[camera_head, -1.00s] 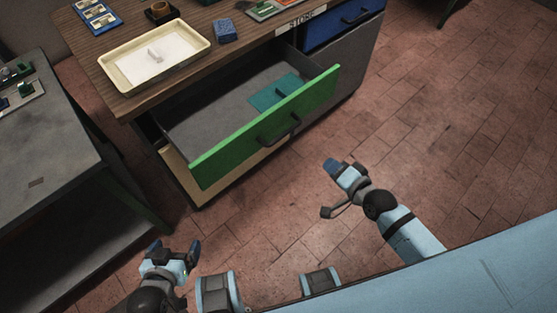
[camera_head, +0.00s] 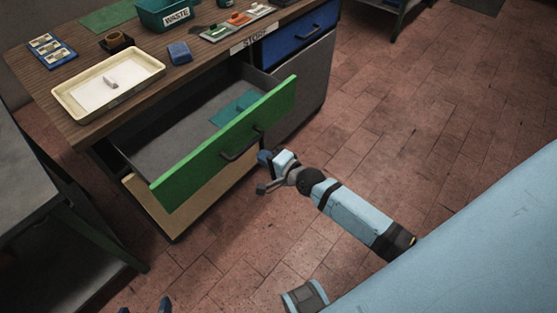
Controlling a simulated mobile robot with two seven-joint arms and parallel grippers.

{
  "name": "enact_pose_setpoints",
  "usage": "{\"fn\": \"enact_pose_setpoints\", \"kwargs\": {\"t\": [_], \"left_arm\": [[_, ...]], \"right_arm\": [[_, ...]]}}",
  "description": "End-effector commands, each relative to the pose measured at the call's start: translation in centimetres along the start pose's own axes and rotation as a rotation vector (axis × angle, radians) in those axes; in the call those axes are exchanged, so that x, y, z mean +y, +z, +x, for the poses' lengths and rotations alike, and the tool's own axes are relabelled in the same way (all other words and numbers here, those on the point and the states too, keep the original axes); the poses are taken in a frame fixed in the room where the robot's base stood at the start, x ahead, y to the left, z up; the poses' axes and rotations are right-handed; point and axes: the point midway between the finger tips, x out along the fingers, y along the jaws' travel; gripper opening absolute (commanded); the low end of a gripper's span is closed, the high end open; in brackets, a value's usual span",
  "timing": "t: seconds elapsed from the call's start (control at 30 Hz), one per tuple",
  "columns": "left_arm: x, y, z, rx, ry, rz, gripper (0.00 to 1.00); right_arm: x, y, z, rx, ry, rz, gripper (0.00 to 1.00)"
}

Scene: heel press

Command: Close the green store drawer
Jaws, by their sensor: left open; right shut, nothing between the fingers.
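The green store drawer (camera_head: 190,168) stands pulled out from the wooden-topped store cabinet. Its green front has a dark bar handle (camera_head: 242,146). A teal flat piece (camera_head: 233,108) lies inside on the grey drawer floor. My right gripper (camera_head: 264,158) is shut and empty, just in front of the drawer front near the right end of the handle; I cannot tell whether it touches. My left gripper (camera_head: 147,307) shows only its dark fingertips at the bottom edge; they are apart, with nothing seen between them.
A cream tray (camera_head: 75,107), a blue block (camera_head: 179,52) and a teal waste bin (camera_head: 160,18) stand on the cabinet top. A blue drawer (camera_head: 300,32) is shut at the right. A grey table (camera_head: 22,185) stands at the left.

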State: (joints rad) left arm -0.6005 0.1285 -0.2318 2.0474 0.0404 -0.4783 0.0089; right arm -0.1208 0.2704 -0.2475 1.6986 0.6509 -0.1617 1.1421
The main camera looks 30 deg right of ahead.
Motion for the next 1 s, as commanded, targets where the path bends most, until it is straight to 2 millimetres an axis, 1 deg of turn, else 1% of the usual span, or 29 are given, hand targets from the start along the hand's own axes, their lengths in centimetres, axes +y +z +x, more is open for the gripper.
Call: {"fn": "enact_pose_setpoints", "kwargs": {"t": [0.03,0.1,0.2,0.3,0.57,0.8,0.87,1.0], "left_arm": [[0.0,0.1,0.1,-0.001,0.0,0.0,0.95],[0.0,0.2,0.1,-0.002,0.001,-0.001,0.95],[0.1,0.3,0.1,-0.003,0.001,-0.004,0.95],[0.2,0.3,0.1,-0.002,0.002,-0.008,0.95],[0.7,0.1,0.1,0.0,0.004,-0.02,0.95],[0.6,0.2,0.1,0.0,0.004,-0.018,0.95],[0.6,0.3,0.1,-0.001,0.004,-0.016,0.95],[0.4,0.5,0.2,-0.001,0.003,-0.009,0.95]], "right_arm": [[-0.1,0.0,1.1,0.0,-0.002,0.0,0.0],[0.0,0.0,2.1,0.001,-0.001,-0.001,0.0],[0.0,0.0,3.3,0.0,-0.001,-0.002,0.0],[0.0,0.0,4.1,0.0,0.0,-0.001,0.0],[0.0,0.0,4.4,0.0,0.0,-0.001,0.0],[0.0,0.0,4.5,0.0,0.0,-0.001,0.0],[-0.1,0.0,4.8,0.0,0.0,-0.001,0.0],[-0.4,0.0,6.2,0.001,-0.002,-0.001,0.0]]}}
